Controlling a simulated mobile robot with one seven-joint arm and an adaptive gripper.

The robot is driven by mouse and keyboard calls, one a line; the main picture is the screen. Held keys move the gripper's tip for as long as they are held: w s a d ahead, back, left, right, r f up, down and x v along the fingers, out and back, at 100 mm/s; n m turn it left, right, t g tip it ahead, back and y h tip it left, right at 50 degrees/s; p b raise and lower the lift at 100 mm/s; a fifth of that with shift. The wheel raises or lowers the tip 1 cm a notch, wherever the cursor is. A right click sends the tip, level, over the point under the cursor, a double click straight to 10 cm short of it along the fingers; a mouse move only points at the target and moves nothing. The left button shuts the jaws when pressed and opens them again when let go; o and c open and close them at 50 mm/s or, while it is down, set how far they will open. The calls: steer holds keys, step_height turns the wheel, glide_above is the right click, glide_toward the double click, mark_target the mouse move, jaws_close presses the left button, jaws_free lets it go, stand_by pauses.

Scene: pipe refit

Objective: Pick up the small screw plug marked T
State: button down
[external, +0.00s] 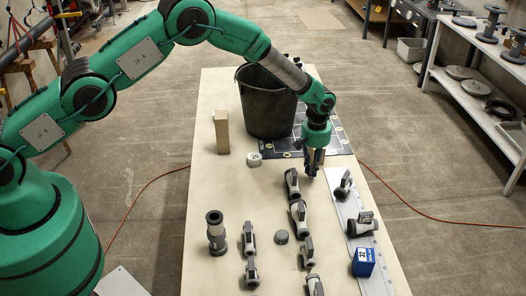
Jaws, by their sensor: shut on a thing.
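My gripper (313,168) points down over the far part of the pale table, at the near edge of the dark mat. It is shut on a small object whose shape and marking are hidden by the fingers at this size. A small pale round plug-like piece (254,159) with dark marks on top stands to the left of my gripper. A plain grey round piece (282,236) lies nearer the camera, among the fittings. I cannot read a letter T on either one.
A black bucket (266,105) stands behind my gripper, with a wooden block (221,132) to its left. Several grey valve-like fittings (299,212) lie in front. A pale strip (352,206) and a blue block marked 32 (363,262) are at the right.

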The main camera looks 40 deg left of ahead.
step_height(320, 180, up, 8)
steer(key=shift+r, duration=0.2)
stand_by(0.8)
